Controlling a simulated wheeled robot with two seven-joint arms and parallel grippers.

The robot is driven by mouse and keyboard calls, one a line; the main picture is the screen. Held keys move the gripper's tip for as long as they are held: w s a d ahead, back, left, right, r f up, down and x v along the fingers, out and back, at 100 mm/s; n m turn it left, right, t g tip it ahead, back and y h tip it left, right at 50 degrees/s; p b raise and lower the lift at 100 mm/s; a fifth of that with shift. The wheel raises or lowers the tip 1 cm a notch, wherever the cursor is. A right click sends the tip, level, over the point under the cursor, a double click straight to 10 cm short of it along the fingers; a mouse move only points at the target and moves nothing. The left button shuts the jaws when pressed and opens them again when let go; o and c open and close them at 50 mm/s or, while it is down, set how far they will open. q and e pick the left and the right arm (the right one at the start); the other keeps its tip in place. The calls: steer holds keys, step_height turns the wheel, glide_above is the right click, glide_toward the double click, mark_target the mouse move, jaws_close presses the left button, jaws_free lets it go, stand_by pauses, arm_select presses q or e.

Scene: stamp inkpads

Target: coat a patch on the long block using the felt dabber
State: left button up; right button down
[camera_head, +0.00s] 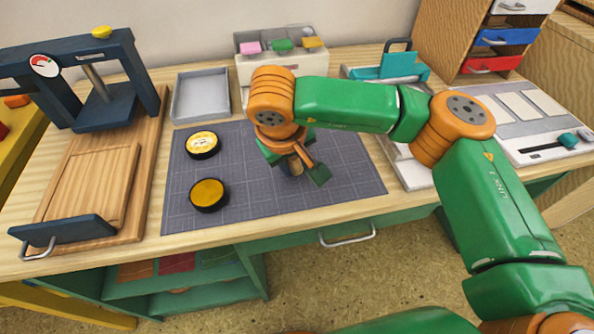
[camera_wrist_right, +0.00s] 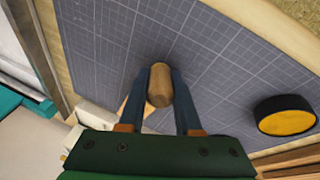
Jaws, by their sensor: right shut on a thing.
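My right gripper (camera_head: 298,163) is low over the grey gridded mat (camera_head: 345,185), right of two round black tins. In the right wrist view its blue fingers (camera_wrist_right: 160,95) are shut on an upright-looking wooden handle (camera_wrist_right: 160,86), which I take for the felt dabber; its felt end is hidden. A pale wooden piece shows partly behind the left finger; I cannot tell if it is the long block. The near tin (camera_head: 208,195) has a dark yellow pad and shows in the wrist view (camera_wrist_right: 287,116). The far tin (camera_head: 202,144) has a paler, patterned yellow top. My left gripper is out of view.
A dark blue press (camera_head: 95,85) with a wooden board stands at the left. A grey tray (camera_head: 201,96) and a pale box (camera_head: 265,70) with coloured items stand behind the mat. A teal-handled device (camera_head: 400,66) stands right. The mat's front right is clear.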

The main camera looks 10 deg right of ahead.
mark_target(302, 191)
steer(key=shift+w+r+p, duration=0.15)
steer(key=shift+w+p, duration=0.3)
steer(key=shift+w, duration=1.2)
steer(key=shift+s+f+b, duration=0.2)
steer(key=shift+s+b, duration=0.45)
steer(key=shift+s, duration=1.8)
steer(key=shift+s+r, duration=0.1)
steer(key=shift+s, duration=0.5)
steer(key=shift+s+b, duration=0.6)
steer(key=shift+s, duration=0.5)
steer(key=shift+s+a, duration=0.1)
steer(key=shift+s, duration=0.35)
step_height(302, 191, up, 6)
steer(key=p, duration=0.4)
